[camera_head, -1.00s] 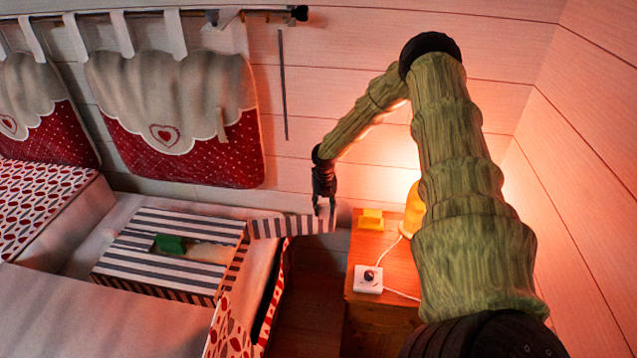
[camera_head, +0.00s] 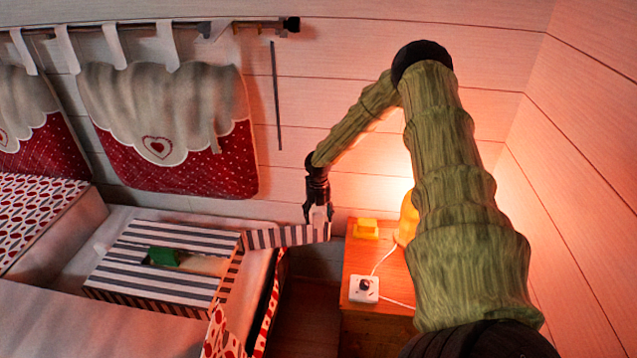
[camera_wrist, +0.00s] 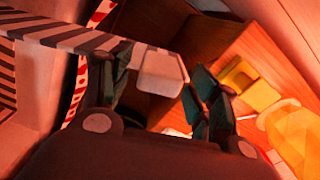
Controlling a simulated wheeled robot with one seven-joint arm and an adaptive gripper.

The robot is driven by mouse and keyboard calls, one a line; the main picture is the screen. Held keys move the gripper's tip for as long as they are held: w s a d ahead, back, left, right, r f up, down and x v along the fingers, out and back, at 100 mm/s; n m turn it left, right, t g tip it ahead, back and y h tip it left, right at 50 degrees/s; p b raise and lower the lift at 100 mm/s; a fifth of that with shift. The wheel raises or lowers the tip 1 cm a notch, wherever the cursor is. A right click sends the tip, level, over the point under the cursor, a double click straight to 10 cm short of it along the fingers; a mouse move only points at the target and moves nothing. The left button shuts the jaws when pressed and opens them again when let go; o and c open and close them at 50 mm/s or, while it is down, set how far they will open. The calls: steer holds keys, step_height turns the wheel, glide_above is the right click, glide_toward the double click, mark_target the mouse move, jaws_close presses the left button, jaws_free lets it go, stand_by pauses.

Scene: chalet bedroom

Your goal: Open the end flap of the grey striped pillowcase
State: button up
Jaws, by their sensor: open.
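The grey striped pillowcase (camera_head: 205,282) lies as a box shape on the bed. Its striped end flap (camera_head: 280,237) stretches out to the right from the pillowcase, roughly level, past the bed edge. A pale tab (camera_wrist: 162,72) is at the flap's outer end. My gripper (camera_head: 318,218) points down at that end. In the wrist view the fingers of my gripper (camera_wrist: 160,82) stand apart, with the tab between them. The left finger is beside the flap; the right finger is apart from the tab. A green block (camera_head: 163,257) sits at an opening in the pillowcase's top.
A wooden nightstand (camera_head: 365,262) stands right of the flap. It carries a yellow block (camera_head: 366,229), a white box with a dark knob (camera_head: 364,289), cables and a glowing lamp (camera_head: 408,217). Red and white cushions (camera_head: 190,165) hang on the wall behind. A dark gap separates bed and nightstand.

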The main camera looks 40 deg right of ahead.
step_height(320, 180, up, 11)
steer(key=shift+r, duration=0.15)
stand_by(0.5)
stand_by(0.5)
steer(key=s+a+f+m+y, duration=0.1)
steer(key=a+f+m, duration=0.25)
steer(key=a, duration=0.45)
steer(key=s+a+f+m, duration=0.2)
steer(key=a+f, duration=0.2)
steer(key=a, duration=0.5)
steer(key=s+a+f+m+y, duration=0.1)
steer(key=s+a+f+m, duration=0.45)
steer(key=a, duration=0.25)
steer(key=s+a+f+m, duration=0.45)
steer(key=s+a, duration=0.25)
steer(key=a, duration=0.2)
steer(key=s+a+m+h, duration=0.1)
steer(key=s+a+m, duration=0.2)
steer(key=s+m, duration=0.4)
steer(key=s+a+f+m+h, duration=0.1)
steer(key=s+a+m, duration=0.2)
steer(key=s+m, duration=0.4)
steer(key=s, duration=0.9)
steer(key=shift+s+f, duration=0.2)
